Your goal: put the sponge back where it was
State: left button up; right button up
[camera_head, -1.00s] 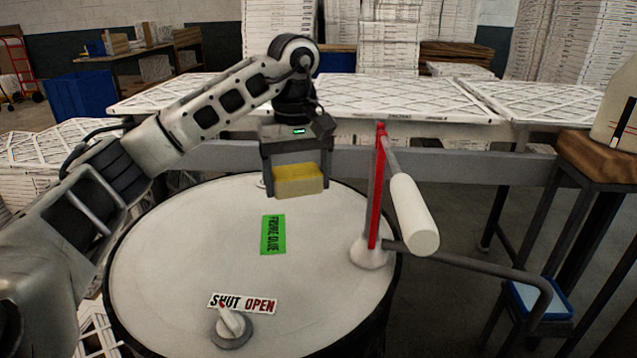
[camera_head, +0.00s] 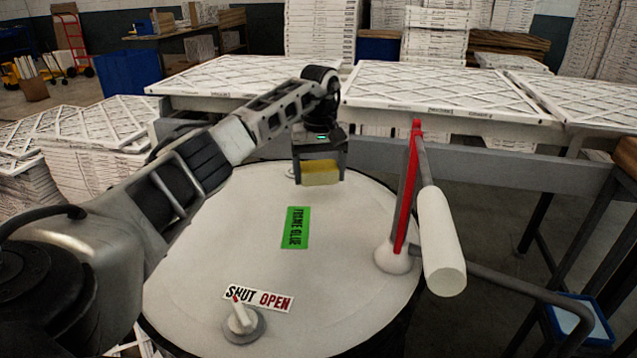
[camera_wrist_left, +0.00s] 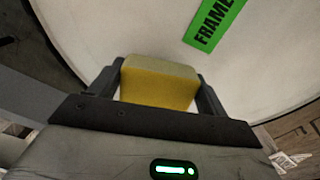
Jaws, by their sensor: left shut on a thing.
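The yellow sponge (camera_head: 321,172) is held between the fingers of my left gripper (camera_head: 320,168), over the far part of the round white drum lid (camera_head: 230,262). In the left wrist view the sponge (camera_wrist_left: 158,82) sits between both dark fingers, with the white lid behind it. I cannot tell whether the sponge touches the lid. My right gripper is not in view.
A green "FRAME GLUE" label (camera_head: 296,228) lies on the lid. A switch knob (camera_head: 241,320) sits by the "SHUT OPEN" sign (camera_head: 258,297). A red upright (camera_head: 409,190) and a white roller (camera_head: 440,240) stand at the right. Filter-covered tables (camera_head: 440,92) stand behind.

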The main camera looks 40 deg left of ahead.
aim_at(318, 185)
pick_arm(q)
jog(key=shift+w+a+f, duration=0.15)
jog(key=shift+a+f, duration=0.1)
jog(key=shift+f, duration=1.65)
jog(key=shift+f, duration=0.2)
jog(key=o, duration=1)
jog(key=shift+r, duration=0.1)
notch_tip(318, 185, up, 12)
jog(key=shift+r, duration=0.15)
